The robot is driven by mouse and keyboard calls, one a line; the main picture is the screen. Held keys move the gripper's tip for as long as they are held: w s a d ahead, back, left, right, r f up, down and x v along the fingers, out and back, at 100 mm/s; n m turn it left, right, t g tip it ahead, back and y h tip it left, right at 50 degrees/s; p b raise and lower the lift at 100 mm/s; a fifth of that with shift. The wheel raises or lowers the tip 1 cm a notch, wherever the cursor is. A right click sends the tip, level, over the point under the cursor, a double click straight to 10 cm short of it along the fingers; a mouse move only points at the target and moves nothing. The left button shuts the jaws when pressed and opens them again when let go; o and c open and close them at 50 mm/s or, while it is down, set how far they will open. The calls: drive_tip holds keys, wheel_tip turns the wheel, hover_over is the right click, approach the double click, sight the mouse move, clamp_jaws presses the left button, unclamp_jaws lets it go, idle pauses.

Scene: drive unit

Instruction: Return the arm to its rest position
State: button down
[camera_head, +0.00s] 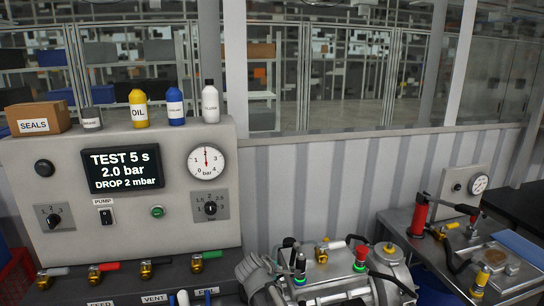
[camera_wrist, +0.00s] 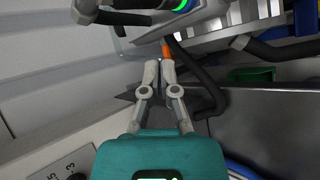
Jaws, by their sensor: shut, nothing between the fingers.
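My gripper (camera_wrist: 158,72) shows in the wrist view, with a teal body and two grey fingers. Its fingertips are together and hold nothing. It points toward a grey finned drive unit (camera_wrist: 222,30) at the top of that view. An orange piece (camera_wrist: 167,47) shows just beyond the fingertips; I cannot tell whether they touch it. In the head view the drive unit (camera_head: 335,287) stands at the bottom centre, with a red-topped and a green-ringed fitting on top. I cannot make out my gripper in the head view.
A test panel (camera_head: 120,210) with a screen and gauge stands at the left, bottles and a SEALS box (camera_head: 38,118) on top. Valves with coloured levers line the bench below. A side bench (camera_head: 400,225) with a red hand pump (camera_head: 419,215) is at the right. Black hoses (camera_wrist: 200,80) run near my fingers.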

drive_tip(key=s+d+f+m+g+y, duration=0.2)
drive_tip(key=s+d+f+m+g, duration=0.1)
drive_tip(key=s+d+m, duration=0.4)
drive_tip(key=s+d+f+m+g+y, duration=0.3)
drive_tip(key=s+d+m+g, duration=0.2)
drive_tip(key=s+d+m, duration=0.3)
drive_tip(key=shift+s+f+g, duration=0.25)
drive_tip(key=shift+s+g, duration=0.05)
drive_tip(key=shift+s, duration=0.75)
drive_tip(key=shift+a, duration=0.1)
